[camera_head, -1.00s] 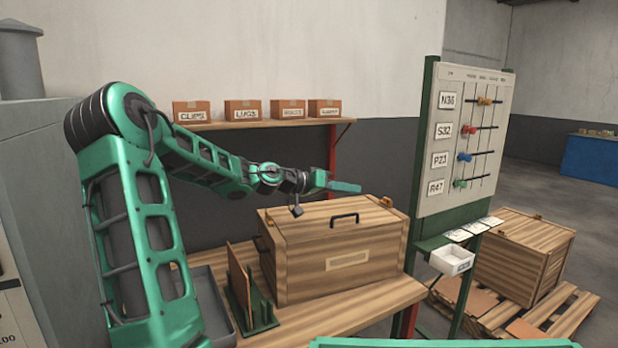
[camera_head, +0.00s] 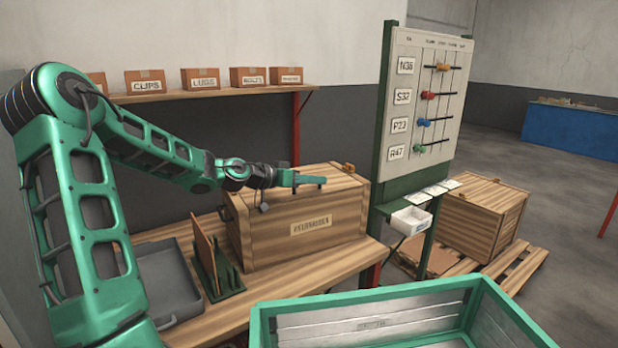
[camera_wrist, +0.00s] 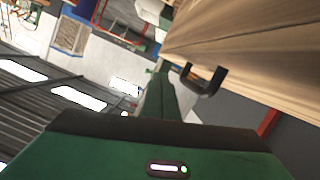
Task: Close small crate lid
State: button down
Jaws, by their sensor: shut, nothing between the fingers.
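The small wooden crate (camera_head: 300,230) stands on the workbench, with a label on its front. Its lid (camera_head: 335,175) lies flat on top and looks shut in the head view. My gripper (camera_head: 323,180) is shut and empty, just over the lid, and hides the lid's handle. Whether it touches the lid I cannot tell. In the wrist view my gripper (camera_wrist: 163,80) points along the wooden surface, and the black handle (camera_wrist: 203,82) is beside it.
A grey tray (camera_head: 165,280) and a green rack (camera_head: 218,275) with upright boards are left of the crate. A green board stand (camera_head: 385,130) stands close on the right. A green-framed bin (camera_head: 370,300) is in front. Another crate (camera_head: 485,220) sits on a pallet (camera_head: 515,265).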

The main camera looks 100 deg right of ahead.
dwell(0.8)
jog(key=shift+r, duration=0.1)
jog(key=r, duration=0.1)
jog(key=w+r, duration=0.1)
jog(key=r, duration=0.2)
jog(key=shift+w+d, duration=0.15)
jog(key=shift+d, duration=0.2)
jog(key=v, duration=0.9)
jog(key=shift+a, duration=0.3)
